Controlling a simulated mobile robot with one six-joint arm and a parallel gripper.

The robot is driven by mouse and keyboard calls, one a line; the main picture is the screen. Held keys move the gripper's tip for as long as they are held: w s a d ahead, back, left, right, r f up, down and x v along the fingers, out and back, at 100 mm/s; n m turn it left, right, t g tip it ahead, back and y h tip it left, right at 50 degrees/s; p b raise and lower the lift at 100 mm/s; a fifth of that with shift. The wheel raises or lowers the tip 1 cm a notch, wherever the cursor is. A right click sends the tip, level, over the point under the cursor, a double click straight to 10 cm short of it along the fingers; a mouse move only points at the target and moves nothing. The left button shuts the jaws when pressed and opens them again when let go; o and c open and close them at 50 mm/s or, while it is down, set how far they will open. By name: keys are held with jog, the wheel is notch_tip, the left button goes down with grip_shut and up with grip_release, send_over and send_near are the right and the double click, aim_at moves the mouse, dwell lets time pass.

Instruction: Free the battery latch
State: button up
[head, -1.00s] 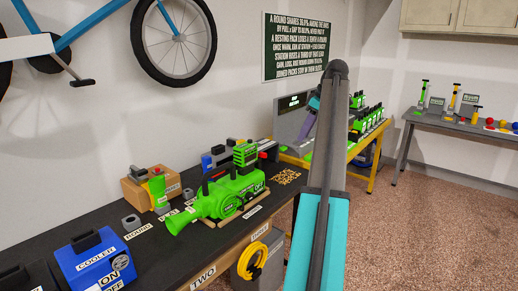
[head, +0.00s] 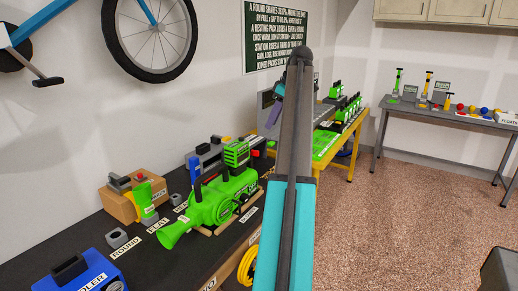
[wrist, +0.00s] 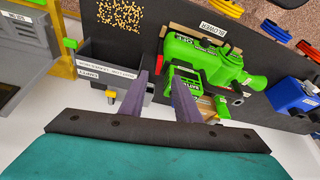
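A green blower (head: 210,203) lies on the black bench in the head view, its nozzle pointing to the lower left. A green ribbed battery pack (head: 236,154) sits on its top rear. The wrist view shows the blower (wrist: 197,55) from above, with the pack (wrist: 184,90) partly behind a finger. I cannot make out the latch clearly. My gripper (wrist: 163,86) has two purple fingers standing apart with nothing between them. They hang between a dark grey bin (wrist: 112,62) and the blower. In the head view my arm mostly hides the gripper.
A blue cooler (head: 78,276) stands at the bench's near end. A cardboard-coloured box (head: 122,203) with a green-and-grey item is left of the blower. A yellow-framed table (head: 354,131) holds green packs beyond. The floor (head: 400,215) to the right is mostly clear.

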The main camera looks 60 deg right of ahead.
aim_at(251, 153)
jog(key=d+x, duration=0.1)
jog(key=x, duration=1.2)
jog(key=shift+a+f+p, duration=0.35)
jog(key=shift+a+f, duration=0.1)
jog(key=shift+a, duration=0.05)
grip_shut()
